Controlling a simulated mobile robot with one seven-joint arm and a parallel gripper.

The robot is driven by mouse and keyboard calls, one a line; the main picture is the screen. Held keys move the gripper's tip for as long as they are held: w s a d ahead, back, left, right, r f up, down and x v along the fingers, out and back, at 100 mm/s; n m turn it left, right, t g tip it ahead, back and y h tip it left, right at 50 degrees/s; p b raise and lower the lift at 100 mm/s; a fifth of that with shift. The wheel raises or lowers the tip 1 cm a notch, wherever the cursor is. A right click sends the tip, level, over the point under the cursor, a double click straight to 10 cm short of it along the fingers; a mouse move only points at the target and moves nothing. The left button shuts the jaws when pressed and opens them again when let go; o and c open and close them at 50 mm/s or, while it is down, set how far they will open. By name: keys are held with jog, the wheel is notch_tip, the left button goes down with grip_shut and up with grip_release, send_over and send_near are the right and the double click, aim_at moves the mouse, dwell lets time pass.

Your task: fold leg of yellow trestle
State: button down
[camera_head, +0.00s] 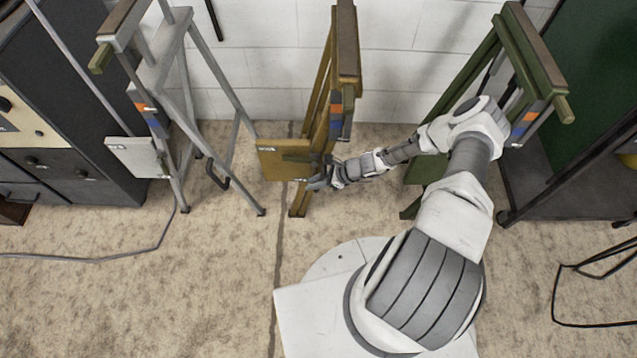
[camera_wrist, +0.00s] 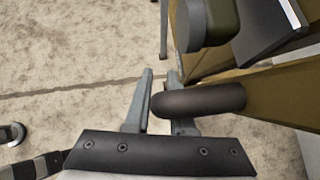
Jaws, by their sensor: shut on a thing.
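The yellow trestle (camera_head: 347,45) stands upright in the middle of the head view, near the white wall. A flat yellow panel (camera_head: 272,163) juts left from its lower part, and a foot rests on the floor. My gripper (camera_head: 318,183) is low at the trestle, just right of the panel. In the wrist view, my gripper fingers (camera_wrist: 160,78) are shut on a dark rounded handle (camera_wrist: 205,100) attached to a yellow bar (camera_wrist: 285,90). The handle partly hides the right finger. The exact contact is hidden in the head view.
A grey trestle (camera_head: 172,60) stands left and a green trestle (camera_head: 530,50) right, partly behind my arm. A dark drawer cabinet (camera_head: 75,175) is at far left. A cable (camera_head: 90,258) lies on the left floor.

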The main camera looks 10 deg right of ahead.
jog(key=c, duration=0.8)
grip_release()
jog(key=shift+w+a+r, duration=0.1)
jog(key=shift+a+r, duration=0.05)
jog(key=shift+a, duration=0.3)
jog(key=shift+o, duration=0.2)
jog(key=shift+d, duration=0.1)
jog(key=p+v, duration=0.4)
jog(key=v, duration=1.3)
jog(key=shift+d+r, duration=0.15)
